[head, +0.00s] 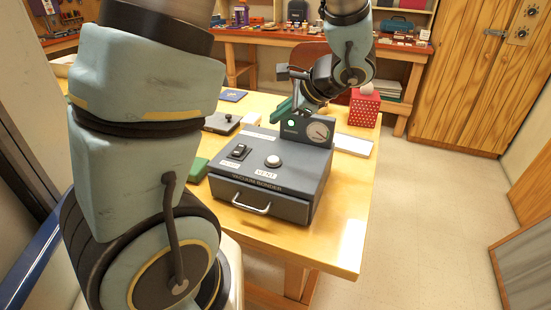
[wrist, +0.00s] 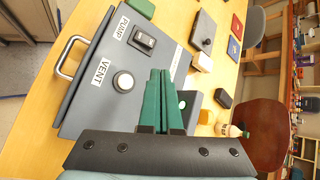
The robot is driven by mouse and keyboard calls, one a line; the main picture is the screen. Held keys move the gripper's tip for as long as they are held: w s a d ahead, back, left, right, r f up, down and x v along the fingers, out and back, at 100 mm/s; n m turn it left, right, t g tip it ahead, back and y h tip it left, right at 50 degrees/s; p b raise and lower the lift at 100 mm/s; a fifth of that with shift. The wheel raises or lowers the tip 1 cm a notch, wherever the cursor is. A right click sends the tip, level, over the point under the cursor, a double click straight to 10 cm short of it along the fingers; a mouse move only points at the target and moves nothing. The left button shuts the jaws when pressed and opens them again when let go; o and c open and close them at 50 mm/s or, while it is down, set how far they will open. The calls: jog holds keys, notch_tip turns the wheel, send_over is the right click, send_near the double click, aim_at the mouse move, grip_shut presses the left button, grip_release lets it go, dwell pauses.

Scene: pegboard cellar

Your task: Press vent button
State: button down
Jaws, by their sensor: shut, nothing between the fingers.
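The vent button (head: 273,161) is a round white button on the sloped top of the dark grey vacuum bonder (head: 290,189), with a "VENT" label beside it. In the wrist view the vent button (wrist: 124,82) is clear and uncovered, to the left of the fingers. My gripper (head: 279,113) has green fingers that are shut together and empty. In the wrist view the gripper (wrist: 160,72) points over the bonder's top, apart from the button. A pump rocker switch (head: 239,151) sits left of the button, labelled "PUMP".
A gauge (head: 318,132) and a lit green lamp (head: 291,124) stand on the panel at the bonder's back. A red box (head: 364,107) stands behind it on the right. A green block (head: 195,170) lies to its left. The table's (head: 345,235) front right is clear.

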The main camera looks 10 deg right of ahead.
aim_at(277, 160)
notch_tip(277, 160, down, 9)
jog(key=b, duration=0.7)
jog(key=shift+a+r, duration=0.1)
dwell(1.8)
jog(key=shift+f+b, duration=0.4)
jog(key=shift+b, duration=0.05)
jog(key=shift+f+b, duration=0.45)
jog(key=shift+f, duration=0.05)
dwell(0.6)
jog(key=shift+r, duration=0.1)
jog(key=shift+r+p, duration=0.65)
jog(key=shift+r, duration=0.15)
jog(key=shift+r, duration=0.15)
